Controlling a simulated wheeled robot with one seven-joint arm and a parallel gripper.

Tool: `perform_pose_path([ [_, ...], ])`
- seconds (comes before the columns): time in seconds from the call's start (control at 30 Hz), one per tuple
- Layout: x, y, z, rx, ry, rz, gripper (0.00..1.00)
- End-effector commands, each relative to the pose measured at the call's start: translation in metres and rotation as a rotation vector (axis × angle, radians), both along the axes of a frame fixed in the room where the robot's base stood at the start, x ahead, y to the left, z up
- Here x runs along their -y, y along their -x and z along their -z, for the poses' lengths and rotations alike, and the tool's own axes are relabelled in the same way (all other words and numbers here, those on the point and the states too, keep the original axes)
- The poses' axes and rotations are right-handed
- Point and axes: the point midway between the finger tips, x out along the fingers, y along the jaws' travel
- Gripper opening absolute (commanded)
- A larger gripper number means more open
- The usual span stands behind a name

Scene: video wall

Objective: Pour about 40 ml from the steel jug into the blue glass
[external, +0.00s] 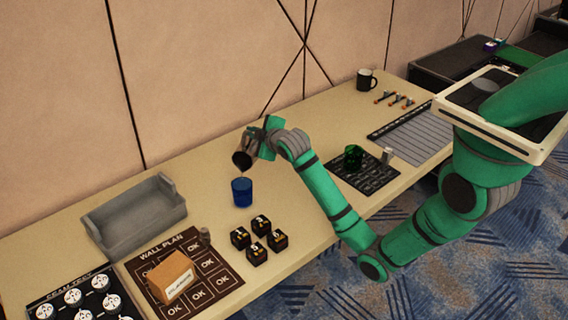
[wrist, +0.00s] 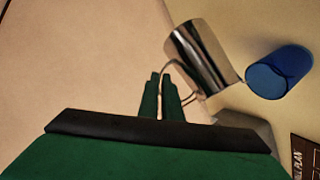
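The steel jug (external: 242,160) is tilted well over, mouth down, above the blue glass (external: 242,192). The blue glass stands upright on the table. A thin line shows between the jug's lip and the glass; I cannot tell for sure whether it is liquid. My gripper (external: 257,150) is shut on the jug's handle. In the wrist view, my gripper's two green fingers (wrist: 161,97) close on the thin handle of the steel jug (wrist: 205,52), and the blue glass (wrist: 279,73) lies just right of the jug's mouth. The level inside the glass cannot be seen.
A grey open bin (external: 135,215) stands left of the glass. Several black cubes (external: 258,238) and a wall plan sheet (external: 222,276) with a cardboard box (external: 171,277) lie in front. A green glass (external: 353,157) and a mug (external: 366,80) stand to the right.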

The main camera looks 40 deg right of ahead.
Motion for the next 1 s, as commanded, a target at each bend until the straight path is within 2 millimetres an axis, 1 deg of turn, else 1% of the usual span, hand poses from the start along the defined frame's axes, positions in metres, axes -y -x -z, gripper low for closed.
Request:
perform_pose_path([
  [1.0, -0.0036, 0.0022, -0.0025, 0.024, 0.033, 0.001, 0.00],
])
